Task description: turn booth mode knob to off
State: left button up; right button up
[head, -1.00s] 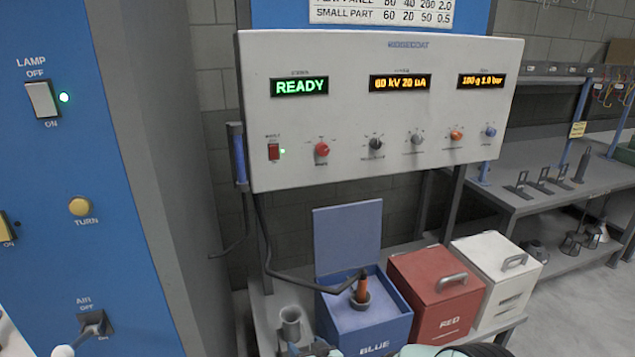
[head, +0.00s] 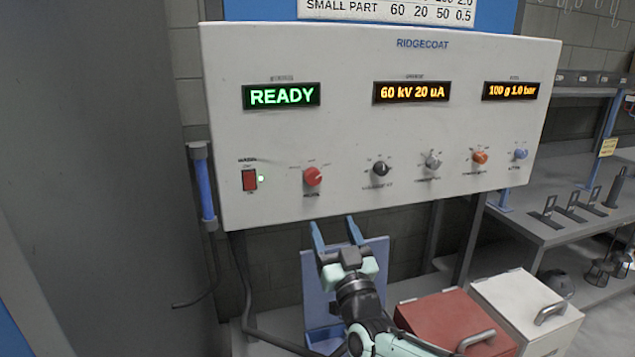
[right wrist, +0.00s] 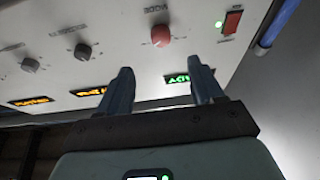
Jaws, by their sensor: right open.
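The red knob (head: 312,176) is on the lower left of the white control panel (head: 340,130), with small marks around it. I take it for the mode knob; its label is too blurred to read surely, and so is its setting. It also shows upside down at the top of the right wrist view (right wrist: 161,36), beyond the fingertips. My right gripper (head: 334,222) is open and empty, fingers pointing up, at the panel's lower edge, below and slightly right of the red knob. It is apart from the knob. My left gripper is not in view.
A red rocker switch (head: 249,180) with a green light sits left of the knob. A black knob (head: 381,169) and several others are to its right. The display (head: 281,95) reads READY. A red box (head: 455,325) and a white box (head: 527,305) stand below.

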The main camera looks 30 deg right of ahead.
aim_at(315, 181)
pick_arm(q)
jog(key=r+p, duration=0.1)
jog(key=p, duration=0.1)
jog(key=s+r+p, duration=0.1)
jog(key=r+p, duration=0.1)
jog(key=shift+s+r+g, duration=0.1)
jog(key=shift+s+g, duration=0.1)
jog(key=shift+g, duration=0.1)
pick_arm(e)
jog(key=x, duration=1.2)
jog(key=shift+w+r, duration=0.15)
jog(key=shift+w, duration=0.2)
jog(key=c, duration=1.1)
